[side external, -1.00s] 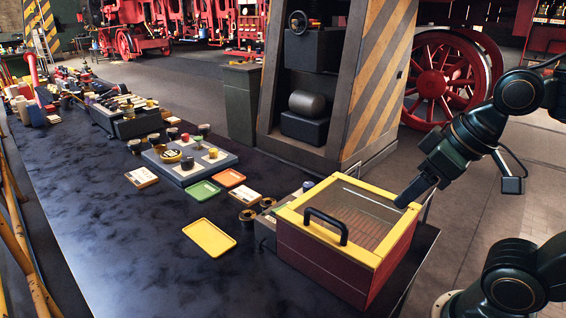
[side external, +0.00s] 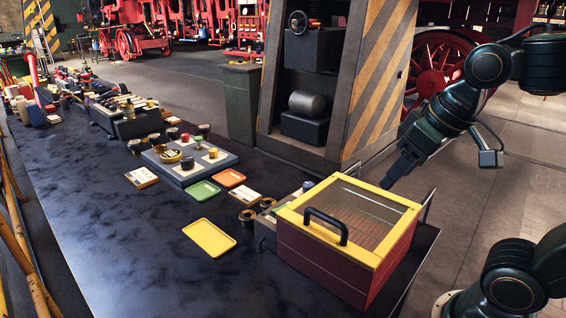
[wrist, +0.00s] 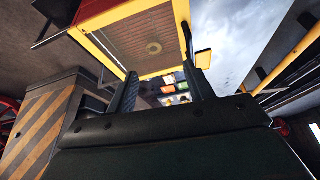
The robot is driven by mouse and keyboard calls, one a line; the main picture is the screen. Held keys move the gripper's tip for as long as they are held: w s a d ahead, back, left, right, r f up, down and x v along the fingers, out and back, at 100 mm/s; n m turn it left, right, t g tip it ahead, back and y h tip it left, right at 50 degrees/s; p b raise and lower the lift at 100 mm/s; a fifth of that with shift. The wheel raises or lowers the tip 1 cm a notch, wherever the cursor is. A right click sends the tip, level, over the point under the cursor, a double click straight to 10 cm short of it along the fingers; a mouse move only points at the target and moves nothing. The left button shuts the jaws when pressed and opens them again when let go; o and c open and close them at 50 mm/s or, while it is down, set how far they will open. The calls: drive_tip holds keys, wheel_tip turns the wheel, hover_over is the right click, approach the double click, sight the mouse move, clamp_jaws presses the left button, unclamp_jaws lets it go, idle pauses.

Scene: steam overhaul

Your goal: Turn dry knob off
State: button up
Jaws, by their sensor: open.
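No knob marked as dry can be made out. A red box with a yellow frame (side external: 340,265), a clear top and a black handle (side external: 325,222) stands at the table's near right end. A grey unit (side external: 266,232) shows at its left side, mostly hidden by the box; any knob on it is too small to tell. My gripper (side external: 388,184) is open and empty, near the far right corner of the yellow frame. In the wrist view the box's mesh inside (wrist: 135,42) shows beyond the two fingers.
A yellow tray (side external: 209,238), green tray (side external: 202,191) and orange tray (side external: 231,178) lie on the dark table (side external: 120,230). Two dark round pieces (side external: 247,215) sit by the grey unit. A striped pillar (side external: 385,75) rises behind. The table's left front is clear.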

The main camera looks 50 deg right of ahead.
drive_tip(key=w+d+r+m+g, duration=0.1)
drive_tip(key=w+d+r+m, duration=0.1)
drive_tip(key=w, duration=0.5)
drive_tip(key=m+g, duration=0.4)
drive_tip(key=m, duration=0.2)
hover_over(309, 184)
wheel_tip(309, 184, down, 7)
drive_tip(key=shift+r, duration=0.2)
drive_tip(key=shift+f, duration=0.1)
wheel_tip(309, 184, down, 14)
drive_tip(key=shift+r, duration=0.2)
